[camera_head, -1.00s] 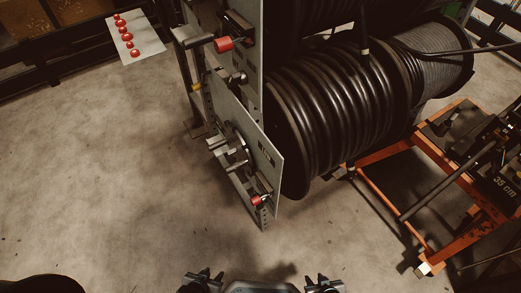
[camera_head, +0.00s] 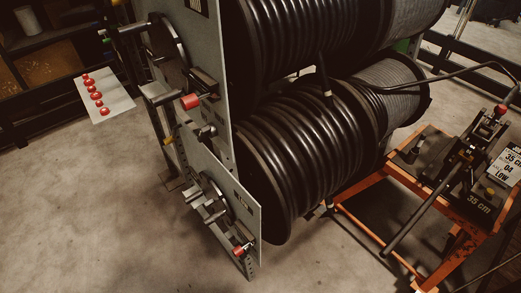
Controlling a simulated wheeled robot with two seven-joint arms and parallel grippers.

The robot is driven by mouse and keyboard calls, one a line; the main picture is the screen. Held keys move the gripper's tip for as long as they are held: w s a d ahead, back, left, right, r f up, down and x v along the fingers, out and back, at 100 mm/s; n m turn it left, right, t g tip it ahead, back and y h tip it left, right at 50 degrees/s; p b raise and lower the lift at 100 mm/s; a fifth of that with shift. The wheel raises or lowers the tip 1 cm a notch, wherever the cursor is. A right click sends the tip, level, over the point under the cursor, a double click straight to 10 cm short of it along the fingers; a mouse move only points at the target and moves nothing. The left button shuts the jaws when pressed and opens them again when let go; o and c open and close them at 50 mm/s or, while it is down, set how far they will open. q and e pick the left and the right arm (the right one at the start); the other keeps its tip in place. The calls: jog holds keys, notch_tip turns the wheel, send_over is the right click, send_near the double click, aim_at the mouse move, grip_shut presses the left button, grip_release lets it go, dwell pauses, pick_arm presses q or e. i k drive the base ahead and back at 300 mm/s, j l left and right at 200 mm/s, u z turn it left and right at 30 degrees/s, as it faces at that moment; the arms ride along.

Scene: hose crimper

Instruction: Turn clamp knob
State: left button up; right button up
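I cannot tell which part is the clamp knob. A red knob (camera_head: 190,101) sits on a lever on the upper grey plate of the hose reel rack. A second red knob (camera_head: 239,250) sits near the bottom corner of the lower grey plate (camera_head: 222,160). A small red part (camera_head: 500,110) tops the black device on the orange cart at the right. Neither of my grippers is in view.
Two big reels of black hose (camera_head: 295,150) fill the middle. The orange cart (camera_head: 365,205) stands at the right, with a long black bar across it. A white sheet with red dots (camera_head: 120,98) is at the left. The floor (camera_head: 80,220) at lower left is clear.

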aim_at(478, 140)
jog(key=z, duration=1.65)
